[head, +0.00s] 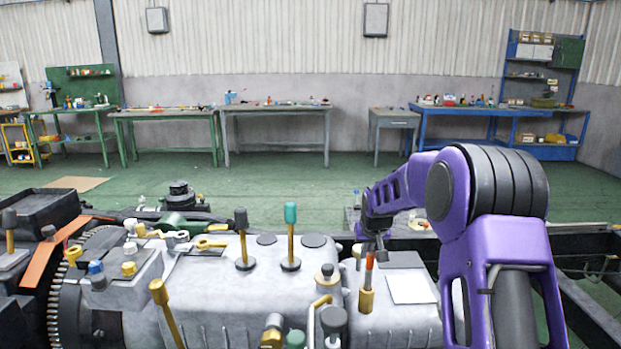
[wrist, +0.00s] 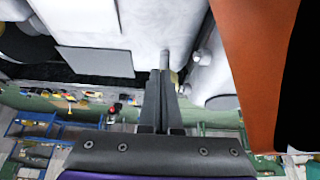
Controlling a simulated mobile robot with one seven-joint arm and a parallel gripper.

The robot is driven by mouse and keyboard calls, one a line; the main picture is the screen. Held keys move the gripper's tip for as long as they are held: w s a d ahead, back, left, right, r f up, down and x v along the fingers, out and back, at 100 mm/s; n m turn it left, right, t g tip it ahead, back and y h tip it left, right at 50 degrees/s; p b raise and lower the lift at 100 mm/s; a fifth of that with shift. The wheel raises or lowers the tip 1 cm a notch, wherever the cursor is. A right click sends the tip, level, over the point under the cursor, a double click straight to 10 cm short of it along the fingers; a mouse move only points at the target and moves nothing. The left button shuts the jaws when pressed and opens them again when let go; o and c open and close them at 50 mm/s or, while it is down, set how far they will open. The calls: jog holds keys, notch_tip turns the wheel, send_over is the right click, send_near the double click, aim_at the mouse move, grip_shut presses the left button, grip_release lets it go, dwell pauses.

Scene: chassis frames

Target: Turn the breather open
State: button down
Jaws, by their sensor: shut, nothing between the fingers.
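My gripper (head: 379,250) hangs over the right part of the grey gearbox housing (head: 215,300), close to an upright brass fitting with a red-orange band (head: 367,285). In the wrist view my gripper (wrist: 160,78) has its two dark fingers together, with nothing between them. Past their tips stand a grey peg (wrist: 166,58) and a small brass piece (wrist: 174,78); I cannot tell whether the fingers touch them. A capped grey-and-brass fitting (head: 326,278) stands left of the gripper. I cannot tell for sure which fitting is the breather.
A teal-topped lever (head: 291,235) and a dark-topped lever (head: 242,238) rise from the housing. A white plate (head: 411,287) lies right of the gripper. In the wrist view an orange surface (wrist: 252,60) fills the right side. Workbenches (head: 273,112) stand far back.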

jog(key=shift+w+d, duration=0.1)
jog(key=shift+d, duration=0.2)
dwell(0.5)
jog(key=shift+s+d+r, duration=0.1)
jog(key=shift+s, duration=0.25)
notch_tip(320, 180, up, 6)
jog(key=p, duration=0.3)
jog(key=shift+p, duration=0.35)
jog(key=shift+a+f+b, duration=0.5)
jog(key=shift+f+b, duration=0.35)
jog(key=shift+f, duration=0.2)
jog(key=shift+a+f+b, duration=0.55)
jog(key=shift+f+b, duration=0.3)
jog(key=shift+f, duration=0.2)
jog(key=shift+a+f+b, duration=0.5)
jog(key=shift+f+b, duration=0.35)
jog(key=shift+f, duration=0.2)
